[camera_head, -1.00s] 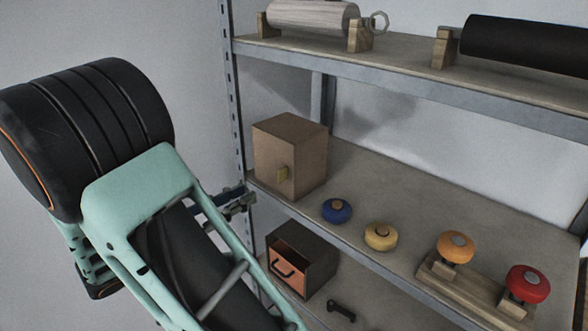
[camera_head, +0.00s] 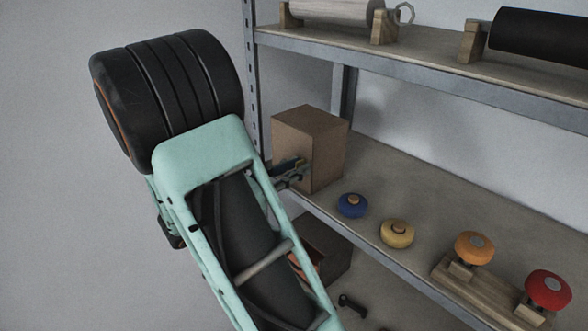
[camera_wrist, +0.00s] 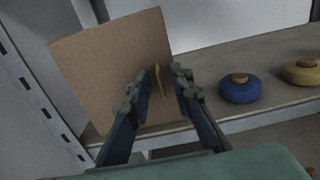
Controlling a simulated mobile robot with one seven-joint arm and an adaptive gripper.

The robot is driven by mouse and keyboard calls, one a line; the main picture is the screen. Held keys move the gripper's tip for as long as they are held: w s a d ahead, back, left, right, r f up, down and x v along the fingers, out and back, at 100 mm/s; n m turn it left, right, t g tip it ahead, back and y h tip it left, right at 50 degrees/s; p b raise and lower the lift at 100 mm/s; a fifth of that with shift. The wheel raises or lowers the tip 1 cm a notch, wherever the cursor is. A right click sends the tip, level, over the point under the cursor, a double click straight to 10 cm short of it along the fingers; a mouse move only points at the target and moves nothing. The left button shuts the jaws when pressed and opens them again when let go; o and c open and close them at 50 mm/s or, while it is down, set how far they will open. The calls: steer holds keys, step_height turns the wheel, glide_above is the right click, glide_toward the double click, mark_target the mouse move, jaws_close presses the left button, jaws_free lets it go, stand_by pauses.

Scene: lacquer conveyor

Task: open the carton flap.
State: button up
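The carton (camera_head: 322,150) is a brown box on the middle shelf by the left post. Its front flap (camera_wrist: 95,75) looks closed in the wrist view. A thin yellow tab (camera_wrist: 160,82) sticks out from the flap. My gripper (camera_head: 298,171) is at the carton's front and hides the tab in the head view. In the wrist view my gripper (camera_wrist: 160,84) is open, with one finger on each side of the tab. Gaps show between the tab and both fingers, so it is not gripped.
A blue knob (camera_head: 352,205) and a yellow knob (camera_head: 397,233) stand right of the carton. An orange knob (camera_head: 474,247) and a red knob (camera_head: 548,289) sit on a wooden base further right. A small drawer box (camera_head: 333,262) is on the shelf below. Rollers lie on the upper shelf.

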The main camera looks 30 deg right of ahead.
steer(key=shift+c, duration=0.5)
jaws_close()
steer(key=shift+w+a, duration=0.1)
